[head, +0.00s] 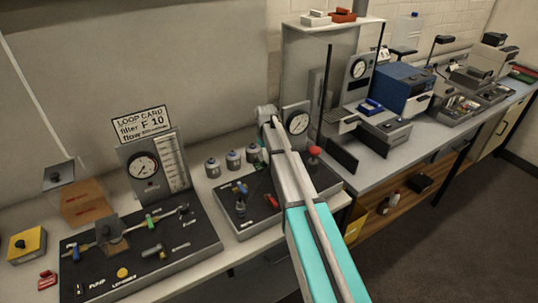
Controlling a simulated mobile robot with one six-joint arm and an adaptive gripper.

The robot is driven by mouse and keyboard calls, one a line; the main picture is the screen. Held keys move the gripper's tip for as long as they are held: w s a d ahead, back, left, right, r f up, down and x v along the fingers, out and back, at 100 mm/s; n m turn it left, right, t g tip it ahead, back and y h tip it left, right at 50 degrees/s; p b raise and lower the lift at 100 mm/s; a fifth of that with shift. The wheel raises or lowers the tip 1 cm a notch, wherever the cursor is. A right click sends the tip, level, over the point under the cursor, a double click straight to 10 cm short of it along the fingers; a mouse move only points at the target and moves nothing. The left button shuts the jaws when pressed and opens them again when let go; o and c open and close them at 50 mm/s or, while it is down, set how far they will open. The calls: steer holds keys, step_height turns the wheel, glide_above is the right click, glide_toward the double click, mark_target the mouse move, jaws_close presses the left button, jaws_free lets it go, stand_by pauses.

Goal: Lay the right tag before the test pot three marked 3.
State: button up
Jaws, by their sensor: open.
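Three small grey pots stand in a row behind the dark board: a left pot (212,168), a middle pot (233,161) and a right pot (253,154). Their marks are too small to read. A small red piece (47,280) lies at the front left; I cannot tell whether it is a tag. My arm reaches up across the bench, its wrist beside the right pot. My gripper (262,178) hangs below the wrist, small and partly hidden by my arm. It is open, and I see nothing held in it.
A loop card (142,124) reading "filter F 10" stands above a gauge panel (150,165). The pump board (140,255) fills the front left, with a yellow box (27,245) beside it. A blue machine (403,88) and trays stand on the right bench.

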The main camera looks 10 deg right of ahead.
mark_target(266, 163)
step_height(266, 163, up, 8)
steer(key=p, duration=0.7)
steer(key=shift+p, duration=0.35)
steer(key=shift+r, duration=0.1)
stand_by(0.3)
steer(key=s+a+m, duration=0.1)
steer(key=s+m, duration=0.2)
steer(key=s, duration=2.6)
steer(key=shift+a+m, duration=0.2)
steer(key=shift+m, duration=0.1)
steer(key=shift+s, duration=0.1)
